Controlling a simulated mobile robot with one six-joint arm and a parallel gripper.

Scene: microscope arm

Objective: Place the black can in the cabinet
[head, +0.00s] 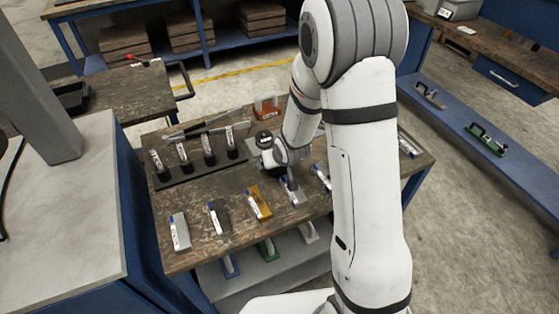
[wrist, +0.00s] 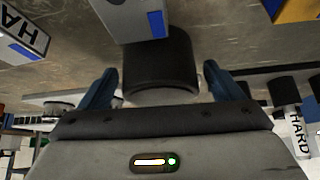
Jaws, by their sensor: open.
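A black can (wrist: 160,68) stands between the two blue fingers of my gripper (wrist: 160,88) in the wrist view. The fingers are spread, with a gap showing on both sides of the can. In the head view my wrist is low over the wooden bench (head: 180,255), and the arm hides much of the area around the fingers. A dark round shape (head: 264,139) shows just behind my wrist there; I cannot tell whether it is the can. A blue cabinet body with a grey top (head: 60,205) stands at the left; I cannot tell whether it is the task's cabinet.
Blocks with blue ends, including a yellow one (head: 258,202), line the bench front. A grey block (wrist: 130,18) is close to the can in the wrist view. A rack (head: 200,168) holds several labelled pieces behind. An orange-red piece (head: 267,107) stands at the back.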

